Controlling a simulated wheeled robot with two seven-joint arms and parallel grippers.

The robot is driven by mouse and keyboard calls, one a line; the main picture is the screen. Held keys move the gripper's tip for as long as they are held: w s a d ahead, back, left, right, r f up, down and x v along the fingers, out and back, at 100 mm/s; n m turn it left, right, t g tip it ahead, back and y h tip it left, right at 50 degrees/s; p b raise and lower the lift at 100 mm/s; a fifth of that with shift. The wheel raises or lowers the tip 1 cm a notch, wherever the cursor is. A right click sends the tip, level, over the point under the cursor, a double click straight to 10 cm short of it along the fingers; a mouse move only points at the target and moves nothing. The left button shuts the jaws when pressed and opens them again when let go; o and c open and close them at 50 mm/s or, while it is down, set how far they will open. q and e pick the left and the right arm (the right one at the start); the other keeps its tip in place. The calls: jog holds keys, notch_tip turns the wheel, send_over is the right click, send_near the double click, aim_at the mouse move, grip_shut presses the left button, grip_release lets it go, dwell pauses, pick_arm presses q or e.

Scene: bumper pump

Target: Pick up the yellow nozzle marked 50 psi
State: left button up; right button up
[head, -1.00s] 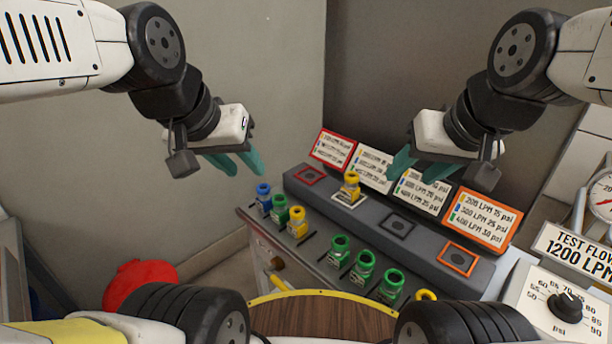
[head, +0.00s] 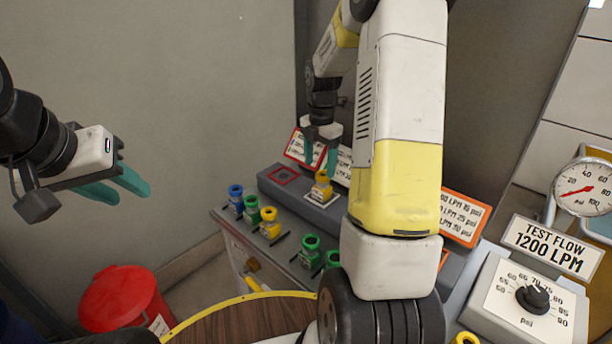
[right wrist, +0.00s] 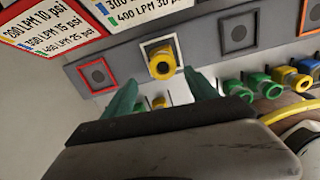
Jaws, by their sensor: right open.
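A yellow nozzle (head: 321,187) stands on the white-outlined square of the grey shelf (head: 268,181); it also shows in the right wrist view (right wrist: 162,63). Another yellow nozzle (head: 269,223) stands in the lower front row, and a third (head: 465,338) is cut off at the bottom edge. Their pressure marks are too small to read. My right gripper (head: 321,158) is open, fingers downward, just above the shelf nozzle. In the right wrist view that nozzle appears just beyond the gap between the fingertips. My left gripper (head: 122,187) is open and empty, far left of the nozzles.
A blue nozzle (head: 236,197) and green nozzles (head: 310,249) share the front row. My right arm hides the shelf's middle and part of the signs. A red-outlined square (head: 284,175) is empty. A dial box (head: 530,300) stands right; a red bin (head: 122,298) stands lower left.

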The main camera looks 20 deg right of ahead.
aim_at(323, 187)
jog(key=shift+n, duration=0.4)
jog(key=f, duration=0.6)
jog(key=d+f, duration=0.1)
jog(key=f, duration=0.2)
jog(key=shift+d, duration=0.1)
jog(key=shift+c, duration=0.5)
grip_shut()
